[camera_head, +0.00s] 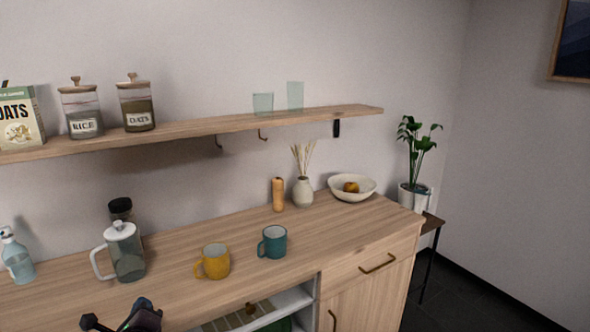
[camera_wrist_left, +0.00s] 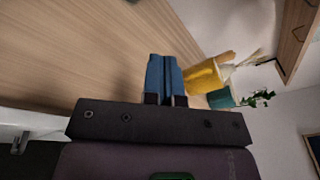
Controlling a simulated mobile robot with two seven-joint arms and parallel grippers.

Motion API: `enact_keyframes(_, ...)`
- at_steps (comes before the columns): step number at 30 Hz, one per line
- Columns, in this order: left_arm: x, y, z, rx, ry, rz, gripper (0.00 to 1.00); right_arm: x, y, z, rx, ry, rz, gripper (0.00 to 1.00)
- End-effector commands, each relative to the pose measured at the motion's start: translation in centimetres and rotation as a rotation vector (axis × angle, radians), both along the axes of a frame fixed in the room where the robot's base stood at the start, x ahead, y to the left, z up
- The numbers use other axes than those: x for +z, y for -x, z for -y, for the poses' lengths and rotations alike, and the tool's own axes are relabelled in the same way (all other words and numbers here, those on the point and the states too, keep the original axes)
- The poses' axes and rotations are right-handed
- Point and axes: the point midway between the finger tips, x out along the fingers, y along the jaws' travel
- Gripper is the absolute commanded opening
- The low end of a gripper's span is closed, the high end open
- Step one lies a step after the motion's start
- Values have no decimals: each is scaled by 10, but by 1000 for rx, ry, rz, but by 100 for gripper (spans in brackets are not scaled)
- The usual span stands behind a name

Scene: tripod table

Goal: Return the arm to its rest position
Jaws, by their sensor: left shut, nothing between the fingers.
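My left gripper (camera_wrist_left: 165,62) is shut, with its two blue fingers side by side and nothing between them. In the head view, the dark end of my left arm (camera_head: 140,317) shows at the bottom edge, in front of the wooden counter (camera_head: 330,238). The fingers appear apart from the mugs. The yellow mug (camera_head: 215,262) and the teal mug (camera_head: 273,242) stand upright on the counter. They also show beyond the fingers in the left wrist view, the yellow mug (camera_wrist_left: 203,77) closer than the teal mug (camera_wrist_left: 221,98). My right gripper is not in view.
A glass pitcher (camera_head: 127,256) and a soap bottle (camera_head: 18,262) stand on the counter's left. A pepper mill (camera_head: 278,195), reed vase (camera_head: 303,192) and bowl (camera_head: 338,191) stand at the back. A shelf (camera_head: 210,127) with jars runs above. An open compartment (camera_head: 262,308) lies below the counter top.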

Motion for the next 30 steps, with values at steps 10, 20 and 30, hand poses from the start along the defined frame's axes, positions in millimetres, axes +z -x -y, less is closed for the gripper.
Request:
enact_keyframes(10,-27,44,51,-49,1039,133,0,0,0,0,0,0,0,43)
enact_keyframes(20,-87,169,90,205,2016,148,0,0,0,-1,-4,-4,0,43)
enact_keyframes(30,-140,289,90,498,2168,136,0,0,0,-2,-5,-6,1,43)
